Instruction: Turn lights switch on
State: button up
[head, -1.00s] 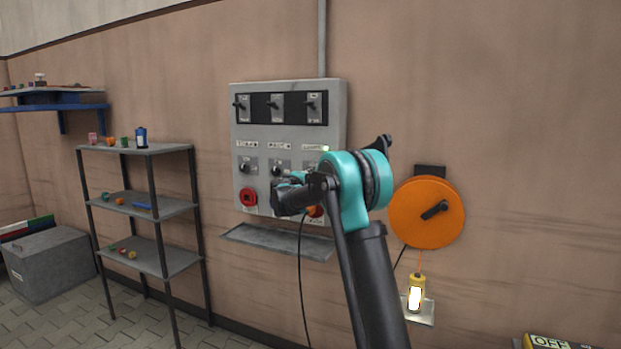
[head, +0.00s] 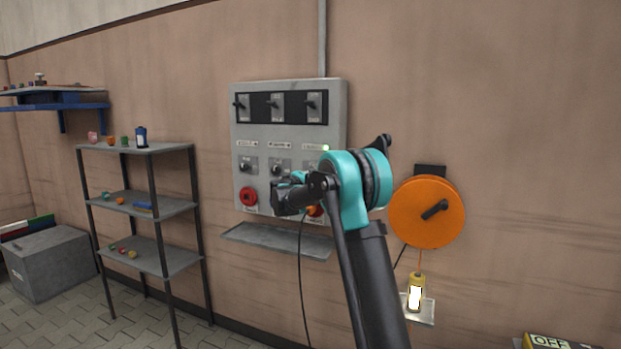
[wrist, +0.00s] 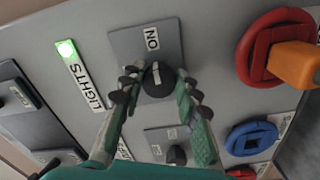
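The lights switch is a black rotary knob (wrist: 157,84) on a dark grey plate in the wrist view. Its white mark points up toward the ON label (wrist: 152,39). A LIGHTS label (wrist: 85,87) sits to the left, with a lit green lamp (wrist: 66,49) at its end. My gripper (wrist: 159,77) has its fingers on both sides of the knob, tips closed in against it. In the head view, my gripper (head: 291,192) is at the lower right of the grey control panel (head: 240,132), and my arm hides this switch there. The green lamp (head: 325,148) shows lit.
An orange plug (wrist: 296,63) sits in a red socket (wrist: 258,42), right of the switch. A blue socket (wrist: 251,138) is below it. A narrow ledge (head: 278,241) juts out under the panel. An orange disc (head: 427,228) hangs right of my arm; a shelf rack (head: 140,149) stands left.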

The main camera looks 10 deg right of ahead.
jog(key=o, duration=0.5)
jog(key=shift+c, duration=0.2)
jog(key=shift+s, duration=0.1)
jog(key=v, duration=1.2)
jog(key=shift+d, duration=0.1)
